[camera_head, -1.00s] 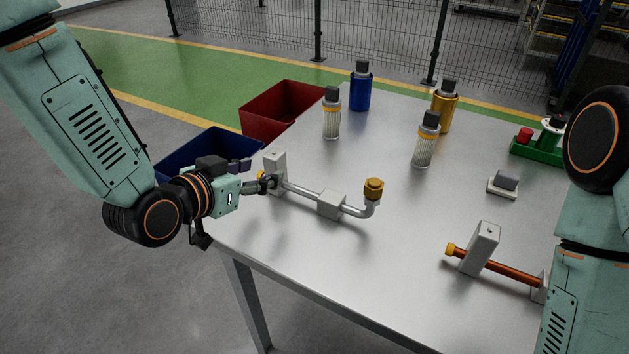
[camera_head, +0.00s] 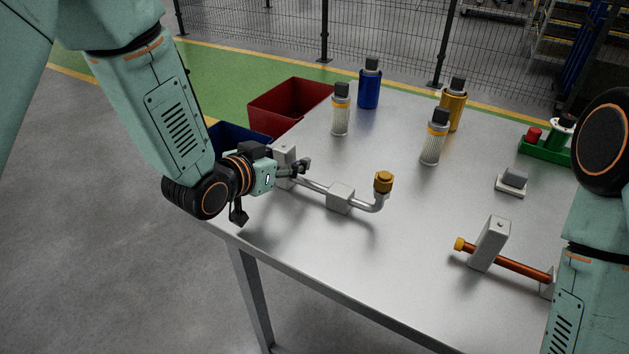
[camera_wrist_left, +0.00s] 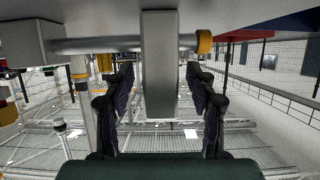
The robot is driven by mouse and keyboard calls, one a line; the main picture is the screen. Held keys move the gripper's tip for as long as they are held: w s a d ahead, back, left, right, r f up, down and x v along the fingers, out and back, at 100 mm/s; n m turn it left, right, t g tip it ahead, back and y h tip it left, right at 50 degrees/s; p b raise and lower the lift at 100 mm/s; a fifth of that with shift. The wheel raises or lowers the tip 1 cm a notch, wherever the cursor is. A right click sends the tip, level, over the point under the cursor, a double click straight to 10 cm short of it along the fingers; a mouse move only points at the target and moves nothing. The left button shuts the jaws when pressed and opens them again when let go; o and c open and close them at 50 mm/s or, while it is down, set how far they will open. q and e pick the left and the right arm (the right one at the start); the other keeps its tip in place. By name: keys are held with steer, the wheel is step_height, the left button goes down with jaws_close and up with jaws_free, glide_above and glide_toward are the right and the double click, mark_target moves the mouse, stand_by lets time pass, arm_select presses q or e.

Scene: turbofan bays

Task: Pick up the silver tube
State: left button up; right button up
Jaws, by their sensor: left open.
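The silver tube (camera_head: 314,187) lies across the left part of the table, held by a grey upright block (camera_head: 285,153) and a grey cube-like block (camera_head: 340,198). Its right end bends up to a gold cap (camera_head: 383,181). My left gripper (camera_head: 299,168) is open at the tube's left end, by the upright block. In the left wrist view the tube (camera_wrist_left: 105,45) runs across the top, with a gold end (camera_wrist_left: 204,42). There the grey block (camera_wrist_left: 159,75) stands between the open fingers of my left gripper (camera_wrist_left: 160,72). My right gripper is out of view.
An orange-brown tube (camera_head: 520,268) in grey holders lies at the front right, near my right arm. Several bottles, including a blue one (camera_head: 369,85), stand at the back. Red (camera_head: 285,105) and blue (camera_head: 235,137) bins are beyond the left edge. The table's middle is clear.

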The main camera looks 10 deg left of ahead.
arm_select(q)
steer(key=shift+w+f, duration=0.1)
steer(key=shift+w, duration=0.05)
steer(key=shift+c, duration=0.9)
steer(key=shift+s+a+r, duration=0.1)
steer(key=shift+s+r, duration=0.1)
steer(key=shift+s, duration=0.1)
steer(key=c, duration=0.4)
steer(key=shift+w+f, duration=0.15)
steer(key=shift+w, duration=0.05)
steer(key=c, duration=0.5)
steer(key=shift+s, duration=0.1)
jaws_close()
